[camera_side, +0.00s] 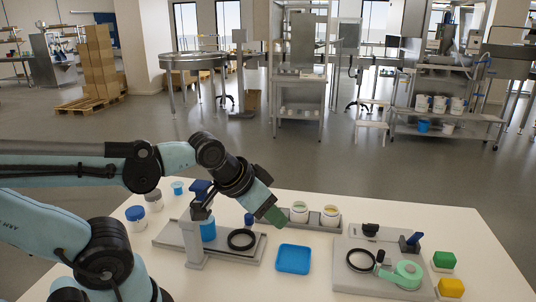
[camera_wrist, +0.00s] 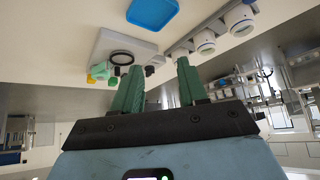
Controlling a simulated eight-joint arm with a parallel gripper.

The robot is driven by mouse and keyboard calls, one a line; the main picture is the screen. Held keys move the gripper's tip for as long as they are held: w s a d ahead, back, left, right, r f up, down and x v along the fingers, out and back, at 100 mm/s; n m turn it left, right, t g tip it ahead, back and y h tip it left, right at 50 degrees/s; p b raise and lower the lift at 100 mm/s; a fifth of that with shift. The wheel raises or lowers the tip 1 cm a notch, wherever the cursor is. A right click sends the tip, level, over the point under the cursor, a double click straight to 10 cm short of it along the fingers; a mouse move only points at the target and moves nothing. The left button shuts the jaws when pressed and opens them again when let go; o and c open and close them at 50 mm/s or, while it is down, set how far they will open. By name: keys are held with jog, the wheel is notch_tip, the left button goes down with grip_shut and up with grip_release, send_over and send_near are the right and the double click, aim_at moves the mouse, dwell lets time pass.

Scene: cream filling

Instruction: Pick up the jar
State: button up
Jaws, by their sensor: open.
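Two white jars with yellowish tops stand side by side in a grey holder: the left jar (camera_side: 299,213) and the right jar (camera_side: 330,216). Both also show in the wrist view, as a nearer jar (camera_wrist: 205,41) and a farther jar (camera_wrist: 240,18). I cannot tell which jar is meant. My gripper (camera_side: 277,217) has green fingers and is above the table, just left of the holder in the side view. In the wrist view the fingers (camera_wrist: 158,75) are apart with nothing between them.
A blue tray (camera_side: 293,259) lies in front of the holder. A grey station (camera_side: 166,236) with a blue cup (camera_side: 208,230) and black ring stands left. Another grey plate (camera_side: 345,283) with a black ring and mint-green roll is right, beside green (camera_side: 444,260) and yellow (camera_side: 451,287) blocks.

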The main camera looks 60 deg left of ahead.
jog(key=o, duration=0.8)
jog(key=m+t+y, duration=0.3)
jog(key=m+y, duration=0.5)
jog(key=m, duration=2)
send_near(332, 207)
jog(key=shift+y, duration=0.3)
jog(key=shift+f+x, duration=0.15)
jog(key=shift+x, duration=1.25)
jog(key=shift+f+x, duration=0.1)
jog(key=shift+x, duration=1.35)
